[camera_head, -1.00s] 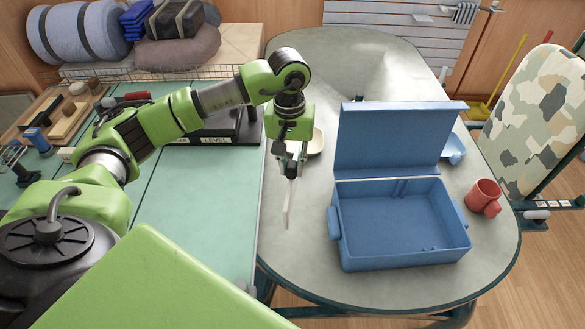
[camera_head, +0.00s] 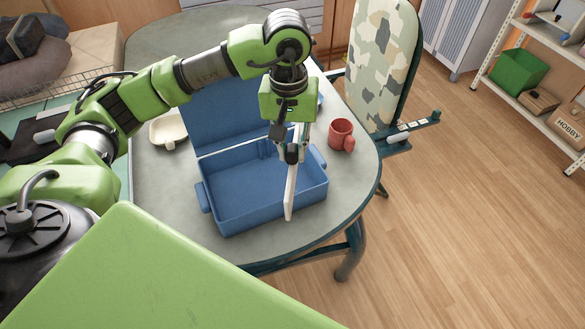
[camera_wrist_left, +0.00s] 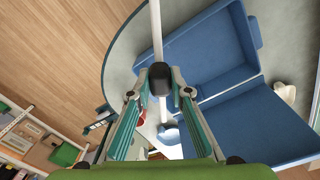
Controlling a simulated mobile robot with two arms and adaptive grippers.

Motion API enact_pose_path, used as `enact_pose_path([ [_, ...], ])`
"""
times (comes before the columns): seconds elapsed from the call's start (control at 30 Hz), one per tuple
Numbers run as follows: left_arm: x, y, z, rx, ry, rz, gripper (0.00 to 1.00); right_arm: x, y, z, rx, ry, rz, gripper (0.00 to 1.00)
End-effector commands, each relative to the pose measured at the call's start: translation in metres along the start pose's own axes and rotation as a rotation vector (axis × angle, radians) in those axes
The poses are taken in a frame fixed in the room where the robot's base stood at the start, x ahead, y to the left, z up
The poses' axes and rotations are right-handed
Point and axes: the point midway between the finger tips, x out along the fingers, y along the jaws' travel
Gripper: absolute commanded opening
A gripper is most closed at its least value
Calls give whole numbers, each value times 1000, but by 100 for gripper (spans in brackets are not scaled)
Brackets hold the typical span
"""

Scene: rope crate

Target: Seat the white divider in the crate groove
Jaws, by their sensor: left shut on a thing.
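The white divider (camera_head: 291,192) is a thin flat plate, held nearly upright and seen almost edge-on. My left gripper (camera_head: 292,153) is shut on its upper part; the left wrist view also shows the gripper (camera_wrist_left: 160,79) and the divider (camera_wrist_left: 156,32). The blue crate (camera_head: 262,214) stands on the table with its lid raised at the back. In the head view the divider overlaps the crate's right part; I cannot tell its height over the crate. Small ribs show inside the crate's back wall. My right gripper is not in view.
A red mug (camera_head: 341,134) stands on the grey table (camera_head: 160,215), right of the crate. A cream dish (camera_head: 168,129) lies to its left. A camouflage-covered board (camera_head: 383,60) stands beyond the table's right edge. The floor on the right is clear.

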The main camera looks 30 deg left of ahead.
Motion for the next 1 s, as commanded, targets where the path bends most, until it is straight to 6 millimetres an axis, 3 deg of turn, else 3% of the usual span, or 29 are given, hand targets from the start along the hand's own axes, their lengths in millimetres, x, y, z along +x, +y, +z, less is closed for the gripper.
enact_pose_path([
  [0.2, -6, -26, -66, -284, -2, -7, 0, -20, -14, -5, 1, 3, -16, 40],
  [0.4, -1, -53, -103, -474, -8, -23, 0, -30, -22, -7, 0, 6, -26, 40],
  [0.6, 2, -65, -116, -544, -10, -30, 0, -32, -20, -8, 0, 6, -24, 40],
  [1.0, 3, -66, -116, -546, -10, -31, 0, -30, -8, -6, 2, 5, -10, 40],
])
